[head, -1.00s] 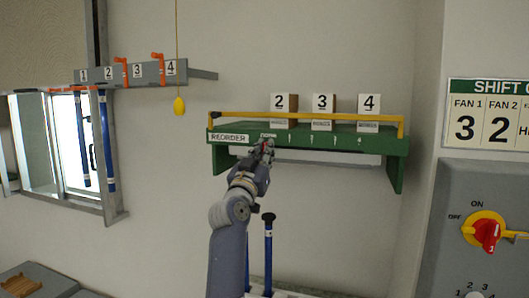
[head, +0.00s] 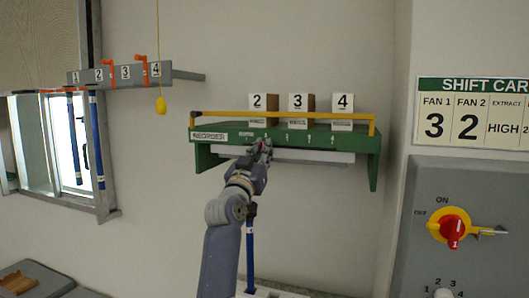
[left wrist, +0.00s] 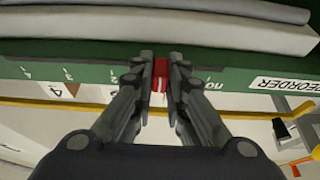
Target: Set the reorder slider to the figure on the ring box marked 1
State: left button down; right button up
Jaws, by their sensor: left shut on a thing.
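The green shelf (head: 215,150) carries a REORDER label (head: 209,137) and a row of scale marks on its front edge. My left gripper (head: 262,150) is at that edge, just right of the first scale label. In the left wrist view, my left gripper (left wrist: 160,75) is shut on the red slider (left wrist: 160,68). There the slider sits between the partly hidden word label and the 2, about where a 1 mark would be; that mark is hidden. Ring boxes marked 2 (head: 258,102), 3 (head: 297,102) and 4 (head: 343,103) stand on the shelf. I see no box marked 1. My right gripper is not in view.
A yellow rail (head: 285,115) runs along the shelf. A numbered rack (head: 110,76) with orange hooks and blue poles is at the left. A yellow pull (head: 160,105) hangs nearby. A grey panel (head: 420,265) with a red-yellow switch (head: 452,228) is at the right.

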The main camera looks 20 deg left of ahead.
pick_arm(q)
jog(key=c, duration=1.7)
grip_release()
jog(key=shift+a, duration=0.45)
jog(key=shift+o, duration=0.5)
jog(key=shift+d, duration=0.15)
jog(key=v, duration=1.2)
jog(key=shift+d, duration=0.35)
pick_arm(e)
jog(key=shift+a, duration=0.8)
pick_arm(q)
jog(key=shift+f, duration=0.1)
